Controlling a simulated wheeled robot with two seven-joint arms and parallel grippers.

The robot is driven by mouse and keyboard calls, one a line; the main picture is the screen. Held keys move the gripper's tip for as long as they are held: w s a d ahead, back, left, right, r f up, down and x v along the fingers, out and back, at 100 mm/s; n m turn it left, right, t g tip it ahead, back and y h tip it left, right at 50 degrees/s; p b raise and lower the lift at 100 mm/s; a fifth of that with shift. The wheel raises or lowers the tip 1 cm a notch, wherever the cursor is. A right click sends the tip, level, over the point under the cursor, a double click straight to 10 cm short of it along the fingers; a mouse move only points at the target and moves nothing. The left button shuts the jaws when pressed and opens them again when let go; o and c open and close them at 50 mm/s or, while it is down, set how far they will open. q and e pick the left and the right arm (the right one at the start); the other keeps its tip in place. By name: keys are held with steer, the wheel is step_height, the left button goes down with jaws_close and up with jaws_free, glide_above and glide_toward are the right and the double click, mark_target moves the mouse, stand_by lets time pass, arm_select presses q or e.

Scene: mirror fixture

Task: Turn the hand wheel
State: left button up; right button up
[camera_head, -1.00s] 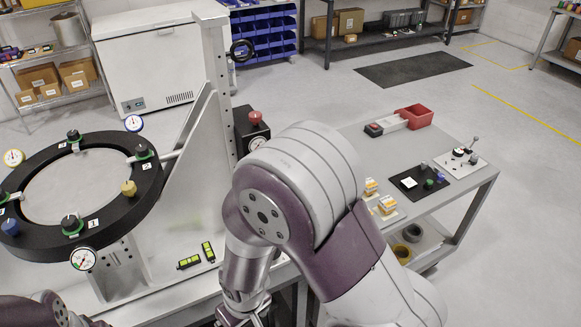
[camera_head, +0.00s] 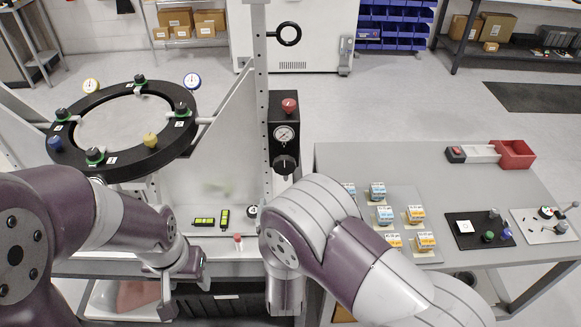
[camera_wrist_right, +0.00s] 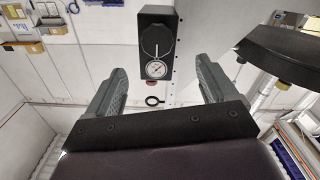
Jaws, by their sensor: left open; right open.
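A black box on the upright post carries a red knob (camera_head: 289,105), a dial gauge (camera_head: 285,135) and, lowest, a round black knob (camera_head: 285,165), the likeliest hand wheel. In the right wrist view the black knob (camera_wrist_right: 156,41) shows a white pointer line, above the gauge (camera_wrist_right: 156,69). My right gripper (camera_wrist_right: 158,82) is open and empty there, its fingers apart and the box beyond them; the head view hides its fingers behind my arm. My left gripper (camera_head: 178,287) is open in front of the bench, below the ring, away from the box.
A large black ring (camera_head: 70,157) with several knobs and gauges stands at left. Two green-yellow levels (camera_head: 204,221) lie on the bench by the post. A small black ring (camera_head: 288,33) sticks out from the post. A grey table (camera_head: 350,160) with small parts stands at right.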

mark_target(285, 169)
steer(key=w+p, duration=0.1)
steer(key=w, duration=0.2)
steer(key=w+p, duration=0.1)
steer(key=w, duration=0.3)
steer(key=w+p, duration=0.1)
steer(key=w, duration=0.3)
steer(key=shift+d+p, duration=0.3)
steer(key=shift+d, duration=0.05)
steer(key=shift+w+a, duration=0.2)
steer(key=shift+w, duration=0.15)
steer(key=shift+d, duration=0.1)
steer(key=shift+d, duration=0.1)
steer(key=shift+c, duration=0.7)
steer(key=c, duration=0.8)
